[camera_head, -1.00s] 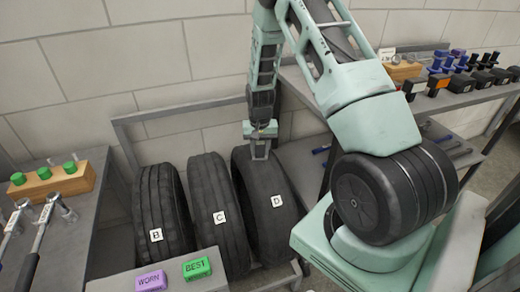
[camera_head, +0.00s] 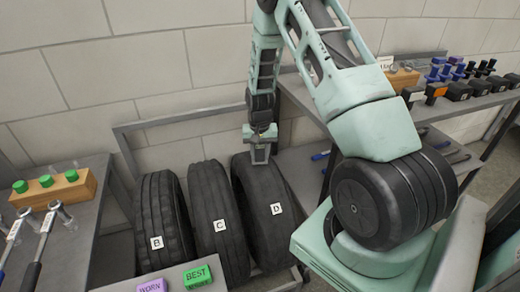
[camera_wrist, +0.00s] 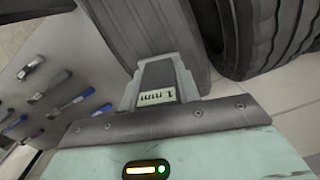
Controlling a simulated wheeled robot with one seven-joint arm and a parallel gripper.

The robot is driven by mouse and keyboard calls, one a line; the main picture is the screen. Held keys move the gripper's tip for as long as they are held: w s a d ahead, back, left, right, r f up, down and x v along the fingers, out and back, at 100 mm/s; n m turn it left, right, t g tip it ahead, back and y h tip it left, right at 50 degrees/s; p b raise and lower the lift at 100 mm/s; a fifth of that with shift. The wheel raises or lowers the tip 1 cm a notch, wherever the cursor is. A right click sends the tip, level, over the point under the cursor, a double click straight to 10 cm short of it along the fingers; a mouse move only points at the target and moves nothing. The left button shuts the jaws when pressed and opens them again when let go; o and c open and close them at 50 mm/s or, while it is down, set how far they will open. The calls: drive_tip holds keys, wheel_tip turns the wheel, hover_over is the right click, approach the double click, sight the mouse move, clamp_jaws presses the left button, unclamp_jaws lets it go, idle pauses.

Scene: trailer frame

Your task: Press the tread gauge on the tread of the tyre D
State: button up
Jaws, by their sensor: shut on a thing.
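Tyre D (camera_head: 277,232), black with a white D label, stands upright in the rack at the right end of the row. My gripper (camera_head: 260,158) points down at the top of its tread. In the wrist view my gripper (camera_wrist: 165,82) is shut on the tread gauge (camera_wrist: 158,96), a small grey piece whose pale display seems to read "1 mm". The tread of tyre D (camera_wrist: 150,30) lies right beyond the gauge. The gauge's tip is hidden, so I cannot tell whether it touches the tread.
Tyre C (camera_head: 219,245) and tyre B (camera_head: 160,232) stand to the left. A green BEST block (camera_head: 197,275) and a purple WORN block (camera_head: 152,286) lie in front. A tool bench (camera_head: 85,215) is at left, and a shelf with several tools (camera_head: 465,100) at right.

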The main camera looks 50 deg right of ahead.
sight(259, 161)
drive_tip(key=shift+r+p, duration=1.35)
drive_tip(key=shift+r, duration=0.7)
drive_tip(key=shift+a, duration=0.1)
